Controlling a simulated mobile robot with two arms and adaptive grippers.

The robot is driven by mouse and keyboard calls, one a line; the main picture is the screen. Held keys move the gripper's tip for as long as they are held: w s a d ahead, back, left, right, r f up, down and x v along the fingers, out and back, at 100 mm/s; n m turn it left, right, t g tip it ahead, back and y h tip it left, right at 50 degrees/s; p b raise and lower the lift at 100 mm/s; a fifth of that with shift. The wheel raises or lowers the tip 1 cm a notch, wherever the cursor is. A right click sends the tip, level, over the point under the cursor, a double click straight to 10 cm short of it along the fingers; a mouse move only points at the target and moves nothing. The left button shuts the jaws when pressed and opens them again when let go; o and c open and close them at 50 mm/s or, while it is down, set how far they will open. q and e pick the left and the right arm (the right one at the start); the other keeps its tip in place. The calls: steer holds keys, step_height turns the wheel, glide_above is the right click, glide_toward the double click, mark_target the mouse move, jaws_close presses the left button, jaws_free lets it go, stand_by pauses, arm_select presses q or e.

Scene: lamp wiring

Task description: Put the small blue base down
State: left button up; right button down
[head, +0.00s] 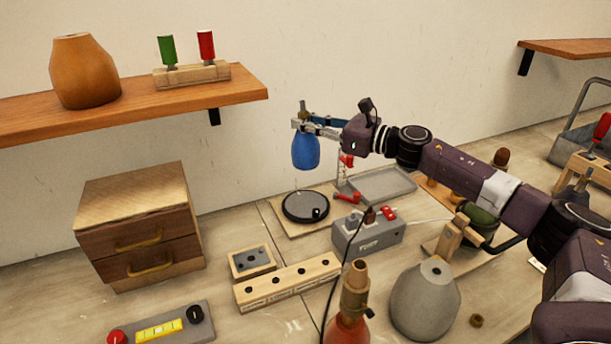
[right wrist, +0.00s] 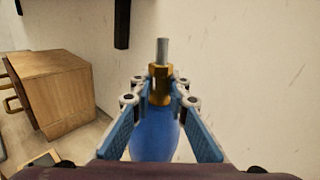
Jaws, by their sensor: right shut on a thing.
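The small blue base (head: 306,151) hangs upright in the air in the head view, above the back of the table. My right gripper (head: 304,124) is shut on its brass neck, and a short metal stem sticks up above the fingers. In the right wrist view the blue base (right wrist: 155,135) shows below my right gripper (right wrist: 160,92), whose fingers close from both sides around the brass fitting. The underside of the base is hidden in the wrist view. My left gripper is not in view.
Below the held base is a round black turntable (head: 305,207) on a board. A grey tray (head: 383,184), a grey box (head: 367,233), a wooden strip with holes (head: 288,284), a grey base (head: 425,301) and a red base (head: 346,328) stand around it. A drawer cabinet (head: 138,225) stands left; a shelf (head: 215,89) hangs above.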

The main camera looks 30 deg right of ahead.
mark_target(305, 167)
steer(key=f, duration=0.7)
steer(key=shift+w+d+f, duration=0.1)
steer(key=shift+w+f, duration=0.1)
steer(key=shift+f, duration=0.65)
step_height(305, 167, down, 3)
steer(key=shift+f, duration=0.7)
steer(key=c, duration=1.9)
jaws_free()
steer(key=shift+s+f, duration=0.1)
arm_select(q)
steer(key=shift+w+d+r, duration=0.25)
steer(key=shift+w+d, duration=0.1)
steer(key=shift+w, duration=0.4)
